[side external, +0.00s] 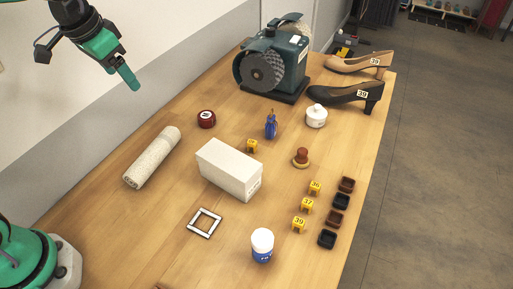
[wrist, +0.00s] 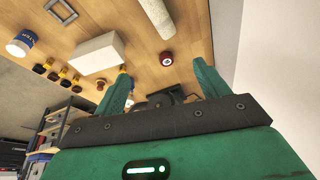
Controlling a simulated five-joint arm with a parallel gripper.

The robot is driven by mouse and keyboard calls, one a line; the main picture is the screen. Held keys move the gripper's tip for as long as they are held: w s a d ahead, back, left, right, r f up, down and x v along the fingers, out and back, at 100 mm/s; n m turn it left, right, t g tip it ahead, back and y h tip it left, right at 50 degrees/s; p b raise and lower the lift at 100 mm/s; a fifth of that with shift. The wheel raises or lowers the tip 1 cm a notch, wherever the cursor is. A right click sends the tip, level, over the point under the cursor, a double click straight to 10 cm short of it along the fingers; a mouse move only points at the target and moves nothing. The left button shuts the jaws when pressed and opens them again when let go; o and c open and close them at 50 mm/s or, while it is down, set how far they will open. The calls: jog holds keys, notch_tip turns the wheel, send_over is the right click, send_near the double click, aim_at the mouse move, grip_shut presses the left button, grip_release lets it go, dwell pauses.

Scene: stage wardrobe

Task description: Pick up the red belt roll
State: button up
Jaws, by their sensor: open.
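The red belt roll (side external: 206,119) is a small dark red disc with a pale centre. It lies on the wooden table, between the rolled beige cloth and the grinding machine. It also shows in the wrist view (wrist: 166,59), above and between my two fingers. My gripper (side external: 131,80) is in the air at the upper left, up and left of the roll and apart from it. In the wrist view my gripper (wrist: 161,80) has its two green fingers spread, with nothing held between them.
A rolled beige cloth (side external: 152,157) and a white box (side external: 229,170) lie near the roll. The green grinder (side external: 276,62) stands behind. A blue bottle (side external: 271,124), a white lidded pot (side external: 316,116) and shoes (side external: 345,94) are to the right. A white-lidded jar (side external: 262,245) stands in front.

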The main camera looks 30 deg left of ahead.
jog(key=w+d+f+m+g, duration=0.1)
jog(key=w+f, duration=0.2)
jog(key=w, duration=0.4)
jog(key=w+d+f+m+g, duration=0.1)
jog(key=w+f, duration=0.3)
jog(key=w, duration=0.2)
jog(key=m+g, duration=0.2)
send_over(206, 115)
notch_tip(206, 115, down, 11)
jog(key=shift+s+f, duration=0.1)
jog(key=shift+s, duration=0.05)
jog(key=shift+w+f, duration=0.25)
jog(key=shift+f, duration=0.2)
jog(key=shift+s+f, duration=0.1)
jog(key=shift+f, duration=3.85)
jog(key=c, duration=1.1)
jog(key=shift+r, duration=0.1)
